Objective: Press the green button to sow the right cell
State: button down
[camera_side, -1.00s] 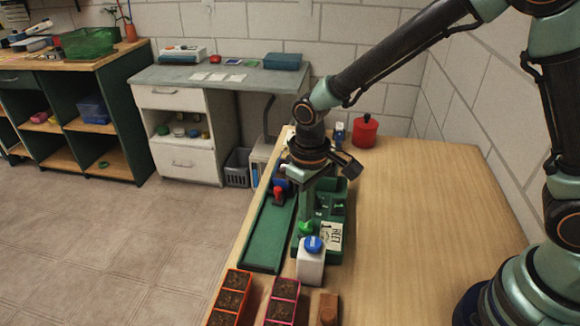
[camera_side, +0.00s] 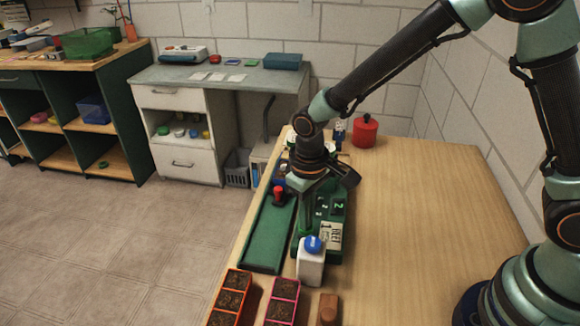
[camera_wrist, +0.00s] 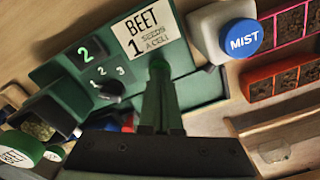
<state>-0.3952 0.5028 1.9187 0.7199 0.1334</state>
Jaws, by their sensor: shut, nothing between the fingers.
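My gripper (camera_side: 304,228) points down over the near left part of the machine. In the wrist view my gripper (camera_wrist: 158,66) is shut, with its tips beside the card. The green button is hidden behind or under the fingertips; I cannot tell whether they touch it. A green track (camera_side: 267,238) runs along the machine's left side.
An orange-rimmed tray (camera_side: 230,297) and a pink-rimmed tray (camera_side: 283,300) of soil cells lie nearer. The bench's right side is clear.

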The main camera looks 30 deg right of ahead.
notch_tip(320, 180, up, 8)
jog(key=shift+f, duration=0.25)
dwell(0.7)
jog(key=s+d+r+m+t, duration=0.1)
jog(key=s+d+r+t, duration=0.1)
jog(key=s+d+r, duration=0.2)
jog(key=s+d+r+m+t, duration=0.2)
jog(key=s+d+r+t, duration=0.1)
jog(key=d+r, duration=0.5)
jog(key=s+d, duration=0.1)
jog(key=d, duration=0.2)
jog(key=shift+s+d+t, duration=0.25)
jog(key=shift+s+t, duration=0.05)
jog(key=shift+r, duration=0.1)
